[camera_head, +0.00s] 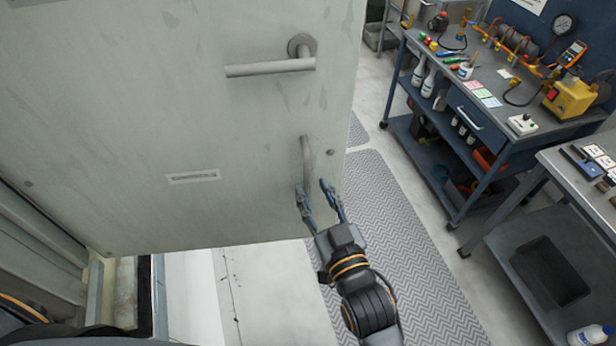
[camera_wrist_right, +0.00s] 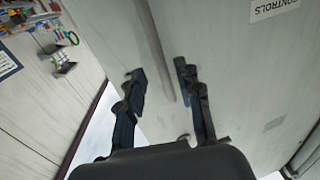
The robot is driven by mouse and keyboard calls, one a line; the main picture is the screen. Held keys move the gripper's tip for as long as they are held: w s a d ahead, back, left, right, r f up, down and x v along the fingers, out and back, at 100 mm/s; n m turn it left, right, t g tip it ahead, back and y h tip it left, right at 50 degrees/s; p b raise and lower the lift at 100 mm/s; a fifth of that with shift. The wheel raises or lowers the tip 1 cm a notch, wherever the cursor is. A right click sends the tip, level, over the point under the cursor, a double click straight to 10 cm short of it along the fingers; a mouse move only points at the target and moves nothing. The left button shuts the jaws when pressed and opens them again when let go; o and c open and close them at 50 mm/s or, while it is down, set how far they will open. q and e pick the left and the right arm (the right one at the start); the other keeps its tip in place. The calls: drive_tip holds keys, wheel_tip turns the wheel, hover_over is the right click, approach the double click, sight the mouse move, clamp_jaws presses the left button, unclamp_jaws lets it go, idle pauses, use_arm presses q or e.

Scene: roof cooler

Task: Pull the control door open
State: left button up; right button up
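The control door (camera_head: 150,110) is a large pale grey-green panel filling the upper left of the head view. It has a lever handle (camera_head: 270,67) near its top and an upright pull handle (camera_head: 307,155) below that. My right gripper (camera_head: 312,188) is at the lower end of the pull handle. In the right wrist view its fingers (camera_wrist_right: 160,80) are spread, with the pull handle (camera_wrist_right: 163,45) between their tips and gaps showing. A "CONTROLS" label (camera_wrist_right: 275,8) is on the door there. The left gripper is not in view.
A blue workbench (camera_head: 470,85) with tools stands at the upper right, and a second bench (camera_head: 545,235) at the right. A grey patterned mat (camera_head: 400,235) lies on the floor between door and benches. A frame edge (camera_head: 40,235) is at the lower left.

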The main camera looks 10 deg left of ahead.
drive_tip(key=v, duration=0.7)
idle(0.3)
drive_tip(key=s+d+f+g+h+b, duration=0.1)
drive_tip(key=d+f+g+h+b, duration=0.15)
drive_tip(key=f, duration=1.25)
drive_tip(key=s+d+f+m+g+h+b, duration=0.15)
drive_tip(key=d+f, duration=0.25)
drive_tip(key=f, duration=1)
drive_tip(key=s+d+f+n+g+h+b, duration=0.1)
drive_tip(key=d+f+g+b, duration=0.2)
drive_tip(key=f, duration=1.2)
drive_tip(key=s+d+f+m+g+h+b, duration=0.1)
drive_tip(key=s+d+f, duration=0.25)
drive_tip(key=f, duration=0.25)
drive_tip(key=s+d+f+g+h+b, duration=0.1)
drive_tip(key=s+d+f+g+b, duration=0.15)
drive_tip(key=s+f, duration=0.35)
drive_tip(key=s+d+f+m+h+b, duration=0.1)
drive_tip(key=s+d+f, duration=0.25)
drive_tip(key=f, duration=0.35)
drive_tip(key=s+d+f+g+b, duration=0.1)
drive_tip(key=s+d+f+g, duration=0.1)
drive_tip(key=s, duration=0.4)
drive_tip(key=s+d+f+m+g+h+b, duration=0.1)
drive_tip(key=s+d+f, duration=0.4)
drive_tip(key=s+f, duration=0.1)
drive_tip(key=shift+s+d+g+h, duration=0.2)
drive_tip(key=shift+s+g+h, duration=0.15)
drive_tip(key=shift+s, duration=0.1)
